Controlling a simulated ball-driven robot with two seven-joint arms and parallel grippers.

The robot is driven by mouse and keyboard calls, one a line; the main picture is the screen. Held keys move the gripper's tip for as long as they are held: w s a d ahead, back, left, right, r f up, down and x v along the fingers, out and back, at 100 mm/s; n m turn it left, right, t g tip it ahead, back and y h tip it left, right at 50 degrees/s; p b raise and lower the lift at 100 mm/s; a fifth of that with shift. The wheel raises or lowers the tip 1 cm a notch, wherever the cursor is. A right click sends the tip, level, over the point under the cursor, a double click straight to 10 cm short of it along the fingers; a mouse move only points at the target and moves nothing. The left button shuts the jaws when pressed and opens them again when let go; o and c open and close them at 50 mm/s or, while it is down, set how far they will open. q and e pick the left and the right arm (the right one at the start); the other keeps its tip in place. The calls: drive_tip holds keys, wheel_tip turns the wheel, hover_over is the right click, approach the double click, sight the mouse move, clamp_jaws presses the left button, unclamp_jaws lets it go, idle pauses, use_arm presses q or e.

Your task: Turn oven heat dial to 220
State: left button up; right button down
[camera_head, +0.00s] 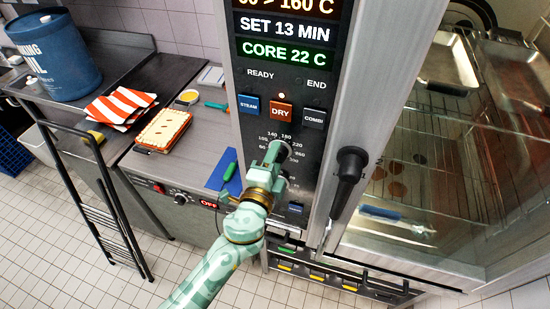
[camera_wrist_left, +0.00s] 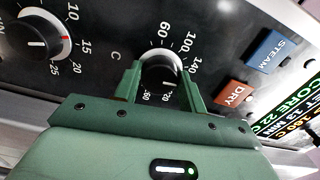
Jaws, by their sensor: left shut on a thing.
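The oven heat dial (camera_wrist_left: 160,72) is a round black knob on the dark control panel, ringed by white numbers. My left gripper (camera_head: 274,153) is at the dial, its two green fingers on either side of the knob and shut on it. In the left wrist view, the fingers (camera_wrist_left: 161,85) flank the knob. A short white mark on its lower part points toward a partly hidden number ending in 20. The display (camera_head: 285,28) above reads "> 160 C" on its cut-off top line, then SET 13 MIN and CORE 22 C. My right gripper is out of view.
A second dial (camera_wrist_left: 40,35) is beside the heat dial. STEAM, lit DRY (camera_head: 281,115) and COMBI buttons sit above it. The black door handle (camera_head: 347,180) stands out close to the right of my gripper. A steel counter (camera_head: 188,60) with food and a blue drum is left.

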use_arm(q)
drive_tip(key=m+p, duration=0.2)
drive_tip(key=m, duration=0.9)
drive_tip(key=shift+m, duration=0.4)
idle(0.3)
drive_tip(key=o, duration=1)
drive_tip(key=shift+b+v, duration=1.6)
drive_tip(key=shift+v, duration=6.65)
drive_tip(key=shift+r, duration=0.1)
